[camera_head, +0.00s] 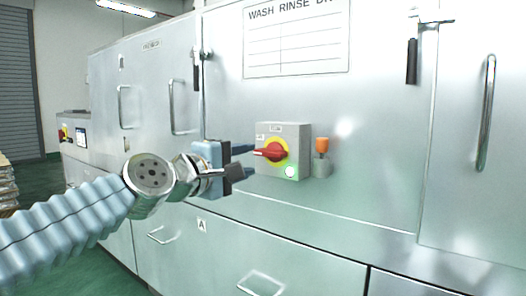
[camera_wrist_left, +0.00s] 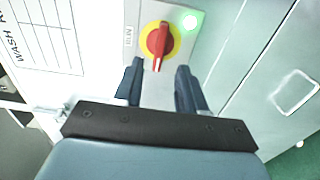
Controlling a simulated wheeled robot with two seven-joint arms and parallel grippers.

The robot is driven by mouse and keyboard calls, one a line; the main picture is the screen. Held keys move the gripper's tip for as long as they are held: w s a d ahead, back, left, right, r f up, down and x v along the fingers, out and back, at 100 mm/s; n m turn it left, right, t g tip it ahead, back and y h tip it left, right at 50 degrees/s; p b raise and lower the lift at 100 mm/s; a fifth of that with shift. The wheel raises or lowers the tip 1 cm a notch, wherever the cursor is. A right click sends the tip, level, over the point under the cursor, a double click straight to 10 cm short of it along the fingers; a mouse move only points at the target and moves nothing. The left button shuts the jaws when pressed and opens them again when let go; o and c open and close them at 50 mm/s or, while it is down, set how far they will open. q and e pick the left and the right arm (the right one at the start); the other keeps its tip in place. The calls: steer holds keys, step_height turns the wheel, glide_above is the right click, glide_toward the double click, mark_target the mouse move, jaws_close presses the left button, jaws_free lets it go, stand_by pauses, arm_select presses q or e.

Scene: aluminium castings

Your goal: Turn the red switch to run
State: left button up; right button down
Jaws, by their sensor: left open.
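The red switch (camera_head: 274,152) is a rotary handle on a yellow disc, on a grey box (camera_head: 298,140) on the machine front. Its handle points left in the head view. In the wrist view the red switch (camera_wrist_left: 158,40) points down toward my gripper, and the RUN label (camera_wrist_left: 128,36) is beside the disc, a quarter turn from the handle. My left gripper (camera_head: 250,160) is open just left of the switch. In the wrist view its fingertips (camera_wrist_left: 159,68) lie either side of the handle's tip, with gaps; I cannot tell whether they reach around it. My right gripper is not in view.
A lit green lamp (camera_head: 291,171) is on the box below the switch. An orange-topped fitting (camera_head: 322,150) stands right of the box. Door handles (camera_head: 486,112) and drawer pulls (camera_head: 262,284) stick out of the metal front. The panel below the box is clear.

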mark_target(267, 154)
arm_select(q)
steer(key=p+x, duration=0.1)
steer(key=x, duration=0.6)
steer(key=shift+w+d+p, duration=0.25)
steer(key=shift+w+p, duration=0.05)
steer(key=shift+p, duration=0.05)
jaws_close()
